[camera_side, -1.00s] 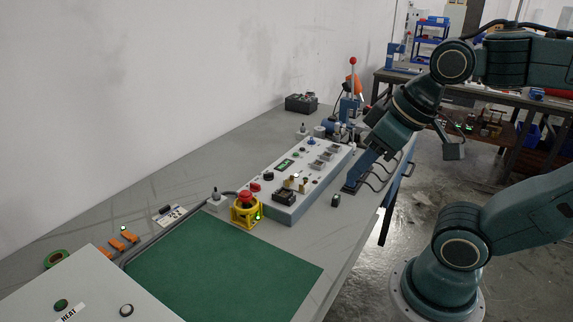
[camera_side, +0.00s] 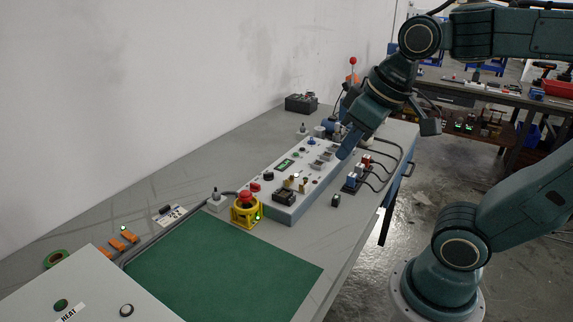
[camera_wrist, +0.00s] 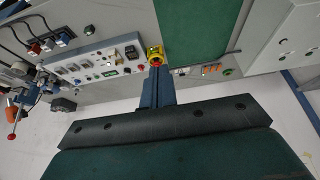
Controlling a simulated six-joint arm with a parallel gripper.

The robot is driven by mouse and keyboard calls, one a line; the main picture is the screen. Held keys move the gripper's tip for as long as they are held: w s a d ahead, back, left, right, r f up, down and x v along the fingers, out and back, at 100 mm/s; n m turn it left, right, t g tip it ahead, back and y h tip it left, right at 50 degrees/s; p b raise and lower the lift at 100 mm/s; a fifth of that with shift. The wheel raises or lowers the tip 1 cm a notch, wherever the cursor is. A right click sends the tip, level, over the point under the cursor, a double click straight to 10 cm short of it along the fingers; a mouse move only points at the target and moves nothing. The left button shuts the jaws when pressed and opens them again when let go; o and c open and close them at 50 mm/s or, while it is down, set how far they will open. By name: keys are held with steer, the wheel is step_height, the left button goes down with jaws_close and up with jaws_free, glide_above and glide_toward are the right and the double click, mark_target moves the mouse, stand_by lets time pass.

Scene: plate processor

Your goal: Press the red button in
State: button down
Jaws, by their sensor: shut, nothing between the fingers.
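The red mushroom-shaped button (camera_side: 246,196) sits on a yellow box (camera_side: 245,214) on the grey bench, at the left end of the control panel. A small green light shows on the box. The box also shows in the wrist view, with the red button (camera_wrist: 155,61) close beyond my fingertips in the picture. My gripper (camera_side: 343,156) is shut and empty. In the side view it hangs over the right part of the panel, well to the right of the button and apart from it. In the wrist view the gripper (camera_wrist: 156,72) partly overlaps the near edge of the yellow box.
The grey control panel (camera_side: 290,205) with switches and a green display lies between button and gripper. Plugs with cables (camera_side: 361,172) stand right of it. A green mat (camera_side: 220,270) lies in front. A lever with a red knob (camera_side: 352,61) stands behind.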

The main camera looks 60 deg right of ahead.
steer(key=w+r+g, duration=0.1)
steer(key=w+r, duration=0.1)
steer(key=w, duration=0.5)
steer(key=g, duration=0.4)
glide_above(245, 192)
step_height(245, 192, down, 9)
steer(key=shift+f, duration=0.15)
steer(key=shift+f, duration=0.15)
step_height(245, 192, down, 14)
steer(key=shift+r, duration=0.15)
stand_by(0.4)
